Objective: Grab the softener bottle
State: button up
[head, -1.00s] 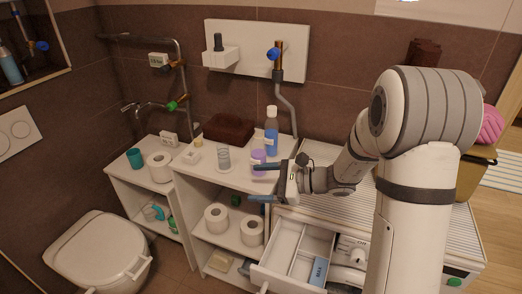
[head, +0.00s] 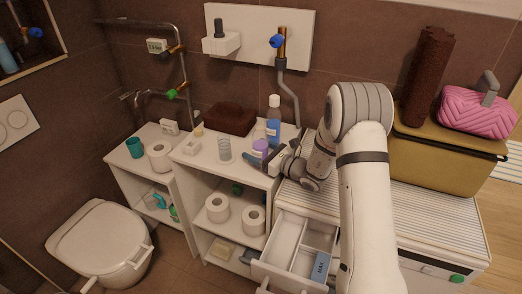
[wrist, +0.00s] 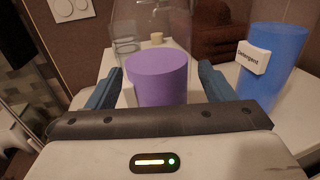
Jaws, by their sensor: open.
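A short purple container (head: 260,148) stands on the white shelf top near its front right edge. It shows in the wrist view as a purple cylinder (wrist: 158,80) between the two blue-grey fingers of my gripper (wrist: 160,85). I cannot read a name on it here. My gripper (head: 262,160) is open, and I cannot tell whether the fingers touch the container. A blue bottle (head: 273,130) with a pale cap stands behind and right of it. In the wrist view the blue bottle (wrist: 272,65) carries a "Detergent" label, outside the right finger.
A clear glass (head: 224,149) stands left of the purple container. A brown folded towel (head: 229,119) lies behind. The shelf (head: 205,160) adjoins a washing machine with an open drawer (head: 290,245). A yellow-brown basket (head: 435,160) stands on the right.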

jog(key=shift+w+a, duration=0.25)
jog(key=shift+a, duration=0.15)
jog(key=c, duration=1.2)
